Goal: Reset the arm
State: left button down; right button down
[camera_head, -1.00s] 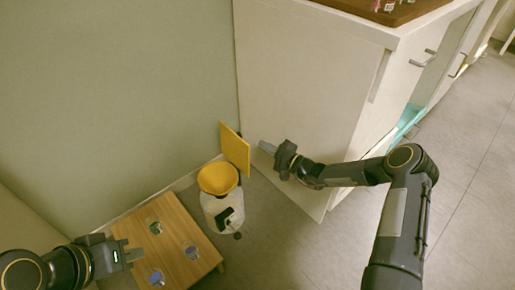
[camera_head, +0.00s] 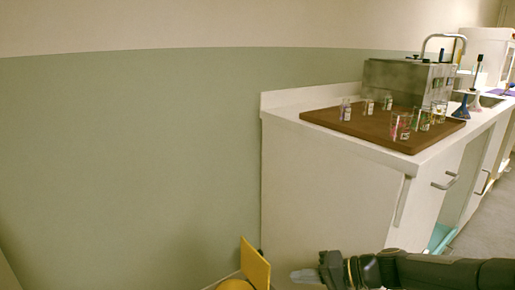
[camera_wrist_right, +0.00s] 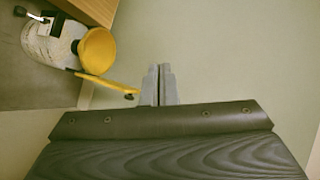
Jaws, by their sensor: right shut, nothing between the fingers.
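My right gripper (camera_head: 305,276) is at the bottom of the head view, in front of the white cabinet's side and just right of the yellow bin lid (camera_head: 255,264). Its fingers point left. In the right wrist view its two fingers (camera_wrist_right: 158,82) lie together with nothing between them. The open yellow lid (camera_wrist_right: 108,82) shows near the fingertips there, with the yellow rim (camera_wrist_right: 97,51) and white bin body (camera_wrist_right: 52,43) to the left. My left gripper is outside the head view.
The white cabinet (camera_head: 330,190) carries a brown board (camera_head: 375,132) with several small bottles and glasses. A grey box (camera_head: 395,82) and a tap (camera_head: 440,40) stand behind. A wooden table edge (camera_wrist_right: 92,10) shows in the wrist view. The green wall (camera_head: 130,150) is bare.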

jog(key=s+d+r+t+h, duration=0.1)
jog(key=s+d+h, duration=0.35)
jog(key=s, duration=0.85)
jog(key=s+d+t+h, duration=0.1)
jog(key=s+d+h, duration=0.35)
jog(key=s, duration=0.85)
notch_tip(320, 180, up, 37)
jog(key=p, duration=3.6)
jog(key=shift+w+d+f+g, duration=0.15)
jog(key=shift+d+g, duration=0.15)
jog(key=shift+d, duration=0.05)
jog(key=shift+w+a, duration=0.1)
